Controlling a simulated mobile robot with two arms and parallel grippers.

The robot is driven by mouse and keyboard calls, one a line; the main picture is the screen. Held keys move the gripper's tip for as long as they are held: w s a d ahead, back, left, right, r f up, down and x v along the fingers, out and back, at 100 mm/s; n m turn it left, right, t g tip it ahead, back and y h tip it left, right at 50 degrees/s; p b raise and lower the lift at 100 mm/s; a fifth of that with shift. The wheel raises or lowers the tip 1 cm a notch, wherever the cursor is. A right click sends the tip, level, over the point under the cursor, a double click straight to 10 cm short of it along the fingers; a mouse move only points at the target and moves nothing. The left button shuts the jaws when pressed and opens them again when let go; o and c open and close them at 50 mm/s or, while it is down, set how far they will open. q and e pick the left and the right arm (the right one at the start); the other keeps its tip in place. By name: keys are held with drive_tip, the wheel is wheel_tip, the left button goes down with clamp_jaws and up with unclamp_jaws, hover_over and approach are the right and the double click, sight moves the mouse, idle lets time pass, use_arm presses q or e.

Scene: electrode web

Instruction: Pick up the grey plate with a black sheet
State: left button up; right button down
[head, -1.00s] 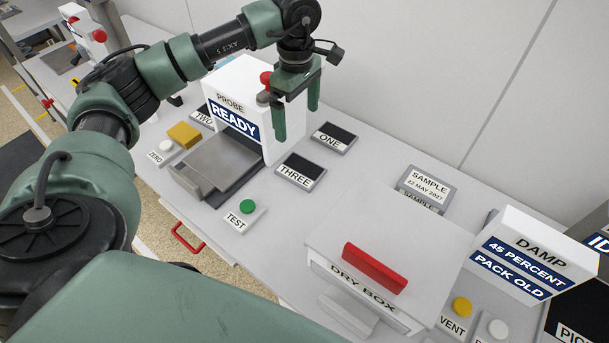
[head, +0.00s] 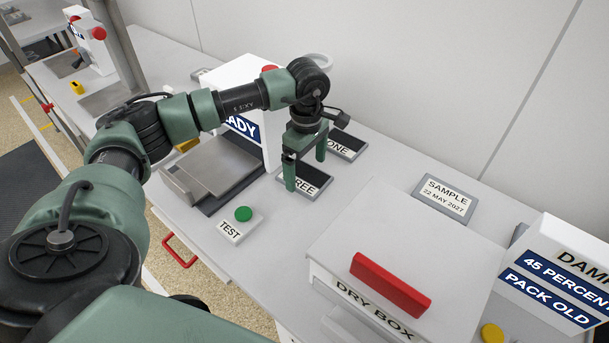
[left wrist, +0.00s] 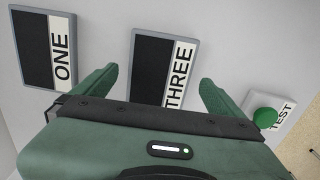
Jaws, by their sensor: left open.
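A grey plate with a black sheet marked THREE (head: 316,184) lies flat on the bench, partly hidden behind my left gripper (head: 305,175) in the head view. In the left wrist view, plate THREE (left wrist: 165,58) shows between the two open fingers, its lower end cut off by the gripper body. The gripper points down over it, empty; contact cannot be told. A second such plate marked ONE (head: 347,145) lies just behind and to the right; it also shows at the left of the left wrist view (left wrist: 42,48). My right gripper is not in view.
The white READY box (head: 240,125) and its grey metal tray (head: 212,168) stand left of plate THREE. A TEST block with a green button (head: 243,214) lies in front. The dry box with a red handle (head: 390,284) stands to the right. A SAMPLE plaque (head: 445,197) lies behind it.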

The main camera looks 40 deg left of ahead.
use_arm(q)
drive_tip(key=shift+f, duration=1.05)
drive_tip(key=c, duration=1.4)
drive_tip(key=shift+r, duration=0.1)
drive_tip(key=shift+c, duration=0.2)
